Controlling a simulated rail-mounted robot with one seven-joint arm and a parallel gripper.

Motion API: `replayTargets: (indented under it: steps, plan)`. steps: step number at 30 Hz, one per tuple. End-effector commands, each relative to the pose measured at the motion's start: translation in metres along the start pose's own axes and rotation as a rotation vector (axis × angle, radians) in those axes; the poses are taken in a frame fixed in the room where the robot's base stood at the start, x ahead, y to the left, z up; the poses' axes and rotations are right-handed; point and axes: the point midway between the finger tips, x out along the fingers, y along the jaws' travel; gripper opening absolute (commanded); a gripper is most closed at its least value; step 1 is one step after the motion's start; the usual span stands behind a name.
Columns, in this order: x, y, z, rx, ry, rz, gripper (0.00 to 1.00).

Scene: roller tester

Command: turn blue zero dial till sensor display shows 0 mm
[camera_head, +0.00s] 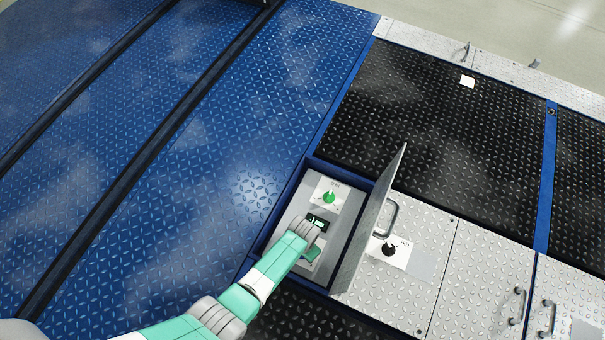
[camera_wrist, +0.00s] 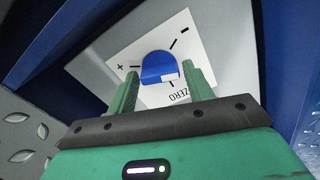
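In the wrist view the blue zero dial (camera_wrist: 158,65) sits on a white plate (camera_wrist: 205,45) marked "+", "-" and "ZERO". A small white mark is on the dial's near edge, towards the "ZERO" lettering. My gripper (camera_wrist: 161,70) is open, one green fingertip at each side of the dial with little gap; I cannot tell whether they touch it. In the head view my gripper (camera_head: 311,256) reaches into the open box and hides the blue dial. The sensor display (camera_head: 318,222) is a small dark panel with a green readout, partly covered by my wrist; its number is not legible.
The raised metal lid (camera_head: 372,220) stands along the box's right side. Beyond it are a black knob (camera_head: 389,249) and a handle (camera_head: 391,218). Blue tread floor (camera_head: 200,190) lies open to the left.

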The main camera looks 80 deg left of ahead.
Motion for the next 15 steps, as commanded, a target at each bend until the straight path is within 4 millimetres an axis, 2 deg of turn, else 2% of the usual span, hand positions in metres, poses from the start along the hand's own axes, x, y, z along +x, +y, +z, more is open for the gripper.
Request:
replayTargets:
  steps: [10,15]
  plan:
    - [-0.003,0.0,0.0,0.001,0.0,0.0,0.64]
    - [-0.039,0.001,0.0,0.002,0.001,0.0,0.64]
